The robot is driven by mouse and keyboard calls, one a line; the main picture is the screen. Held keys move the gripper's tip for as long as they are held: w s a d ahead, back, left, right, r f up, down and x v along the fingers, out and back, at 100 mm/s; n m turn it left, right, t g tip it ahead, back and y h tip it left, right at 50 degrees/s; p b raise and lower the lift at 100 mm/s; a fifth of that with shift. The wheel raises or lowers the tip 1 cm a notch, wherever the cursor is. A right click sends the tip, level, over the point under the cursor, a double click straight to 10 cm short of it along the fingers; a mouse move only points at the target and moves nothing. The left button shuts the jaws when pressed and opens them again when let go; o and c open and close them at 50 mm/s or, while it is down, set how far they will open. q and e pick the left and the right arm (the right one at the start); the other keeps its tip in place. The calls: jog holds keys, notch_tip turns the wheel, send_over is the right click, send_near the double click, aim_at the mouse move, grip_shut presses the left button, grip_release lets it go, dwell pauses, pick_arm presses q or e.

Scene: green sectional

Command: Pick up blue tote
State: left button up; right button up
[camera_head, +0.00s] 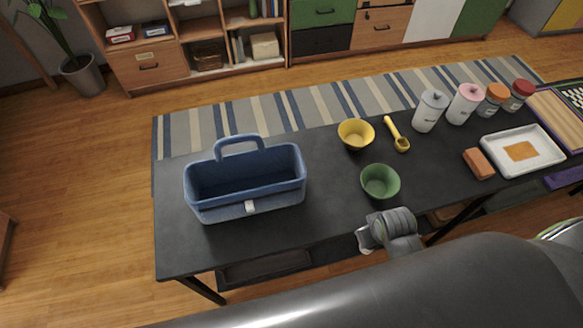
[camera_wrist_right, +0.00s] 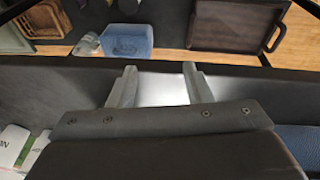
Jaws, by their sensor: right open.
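The blue tote (camera_head: 247,205) stands upright on the left part of the dark table (camera_head: 330,215), with its loop handle raised at the back. It looks empty, and a pale tag or clasp sits on its front. My right gripper (camera_head: 366,238) is at the table's front edge, right of the tote and well apart from it. In the right wrist view the right gripper (camera_wrist_right: 158,86) shows two separated fingers with nothing between them. A blue textured surface shows at that view's right edge; I cannot tell what it is. My left gripper is not in view.
A green bowl (camera_head: 380,181), yellow bowl (camera_head: 356,134) and yellow scoop (camera_head: 397,135) stand right of the tote. Jars, a white tray (camera_head: 523,150) and an orange block (camera_head: 479,163) are farther right. Below the table, the wrist view shows a dark tray (camera_wrist_right: 238,25) and blue container (camera_wrist_right: 127,42).

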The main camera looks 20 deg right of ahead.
jog(key=w+a+r+n+g+y+p, duration=0.15)
jog(key=w+a+r+n, duration=0.25)
jog(key=w+a+r, duration=0.5)
jog(key=w+a+r+n+y+p, duration=0.1)
jog(key=w+a+r+n+p, duration=0.1)
jog(key=w+a+r+n, duration=0.65)
jog(key=w+a+r+n+g+p, duration=0.1)
jog(key=w+a+r+n, duration=0.4)
jog(key=w+a+r, duration=0.7)
jog(key=b, duration=0.6)
send_near(237, 144)
jog(key=shift+w+f+m, duration=0.25)
jog(key=shift+w+f, duration=0.15)
jog(key=shift+w, duration=0.4)
jog(key=f, duration=0.2)
jog(key=f+p, duration=0.1)
jog(key=shift+a+f, duration=0.3)
jog(key=shift+f, duration=0.1)
jog(key=f, duration=0.1)
jog(key=f+p, duration=0.1)
jog(key=f, duration=0.3)
jog(key=shift+s+a, duration=0.15)
jog(key=shift+a, duration=0.15)
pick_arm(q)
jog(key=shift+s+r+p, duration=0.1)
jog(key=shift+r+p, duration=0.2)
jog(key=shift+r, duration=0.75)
pick_arm(e)
jog(key=shift+f, duration=0.7)
